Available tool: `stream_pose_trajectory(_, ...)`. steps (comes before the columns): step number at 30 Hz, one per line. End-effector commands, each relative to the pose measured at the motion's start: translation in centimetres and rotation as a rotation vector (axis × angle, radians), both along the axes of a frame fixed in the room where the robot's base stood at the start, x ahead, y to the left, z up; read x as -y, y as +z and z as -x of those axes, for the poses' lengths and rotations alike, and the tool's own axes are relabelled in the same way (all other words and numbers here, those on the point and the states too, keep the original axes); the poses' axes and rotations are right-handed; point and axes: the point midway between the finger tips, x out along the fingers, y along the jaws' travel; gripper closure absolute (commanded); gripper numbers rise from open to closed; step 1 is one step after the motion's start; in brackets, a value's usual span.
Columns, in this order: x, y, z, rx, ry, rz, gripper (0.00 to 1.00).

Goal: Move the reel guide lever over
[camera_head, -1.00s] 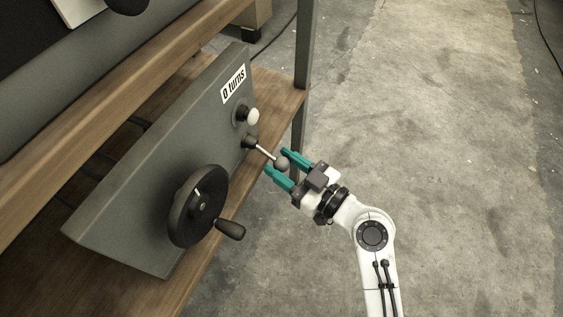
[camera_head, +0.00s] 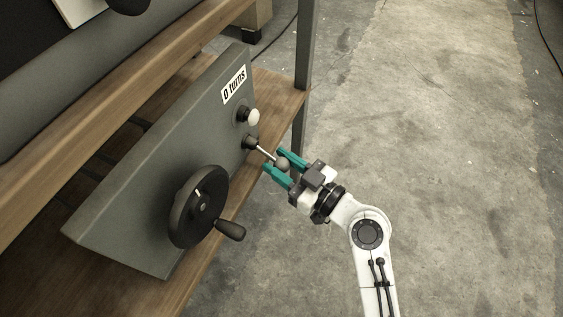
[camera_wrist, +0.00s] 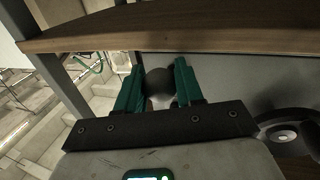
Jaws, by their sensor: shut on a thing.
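The reel guide lever (camera_head: 265,152) is a thin metal rod with a round grey ball knob (camera_head: 282,164), sticking out of the sloped grey panel (camera_head: 150,170). My gripper (camera_head: 284,164) has its two teal fingers on either side of the knob, shut on it. In the wrist view the knob (camera_wrist: 160,82) sits between the teal fingers of my gripper (camera_wrist: 160,88). The rod is mostly hidden there.
A white push button (camera_head: 252,117) and a "0 turns" label (camera_head: 234,84) are above the lever on the panel. A black handwheel (camera_head: 198,206) with a crank handle is below left. A wooden shelf edge (camera_head: 215,245) and a grey post (camera_head: 305,60) are close by. The floor (camera_head: 430,150) at right is clear.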

Motion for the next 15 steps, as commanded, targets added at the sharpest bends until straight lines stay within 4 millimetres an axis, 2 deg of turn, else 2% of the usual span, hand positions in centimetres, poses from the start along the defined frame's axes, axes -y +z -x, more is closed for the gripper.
stream_pose_trajectory(8,0.1,0.2,0.0,-0.004,-0.001,0.008,1.0)
stream_pose_trajectory(15,0.3,1.1,0.1,-0.027,0.001,0.073,1.0)
